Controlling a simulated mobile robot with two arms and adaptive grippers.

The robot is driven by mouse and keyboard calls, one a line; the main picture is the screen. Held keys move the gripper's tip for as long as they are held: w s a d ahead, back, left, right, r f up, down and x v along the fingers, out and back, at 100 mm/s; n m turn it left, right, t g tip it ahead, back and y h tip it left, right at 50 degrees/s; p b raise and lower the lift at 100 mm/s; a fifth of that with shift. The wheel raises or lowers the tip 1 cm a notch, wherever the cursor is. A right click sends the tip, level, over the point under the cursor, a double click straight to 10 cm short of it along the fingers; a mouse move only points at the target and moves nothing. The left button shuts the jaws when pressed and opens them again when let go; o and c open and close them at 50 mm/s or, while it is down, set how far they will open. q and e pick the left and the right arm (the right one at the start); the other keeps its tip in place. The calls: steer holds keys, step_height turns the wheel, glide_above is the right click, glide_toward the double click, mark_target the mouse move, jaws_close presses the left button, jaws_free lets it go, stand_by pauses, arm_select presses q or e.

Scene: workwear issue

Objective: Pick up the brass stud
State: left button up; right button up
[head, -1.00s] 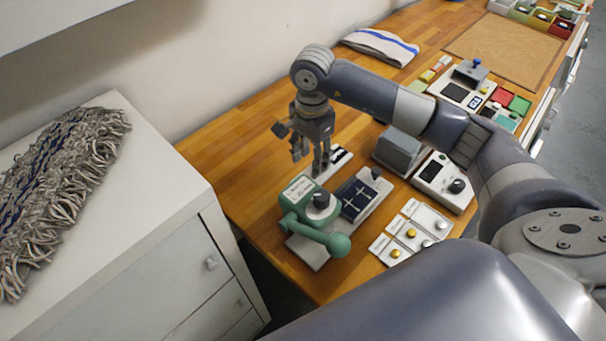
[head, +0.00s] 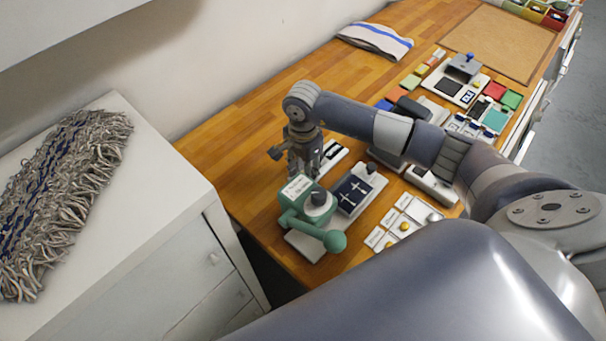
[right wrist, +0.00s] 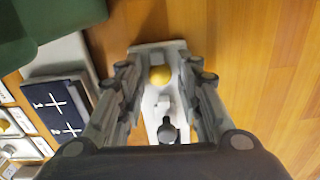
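A round brass stud (right wrist: 160,75) sits near the far end of a narrow white holder (right wrist: 155,110) in the right wrist view. My right gripper (right wrist: 158,84) is open, with one finger on each side of the stud and holder. Gaps show beside the stud, and I cannot tell how far the fingertips are above it. In the head view my right gripper (head: 305,168) points down behind the green press, beside the white holder (head: 334,153); the stud is hidden there. My left gripper is not in view.
The green hand press (head: 310,208) stands close in front of the gripper. A dark blue pad (head: 352,194) and white cards with brass and silver studs (head: 403,227) lie to its right. A folded cloth (head: 375,41) lies farther back; the wood between is mostly clear.

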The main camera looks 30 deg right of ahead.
steer(key=c, duration=0.4)
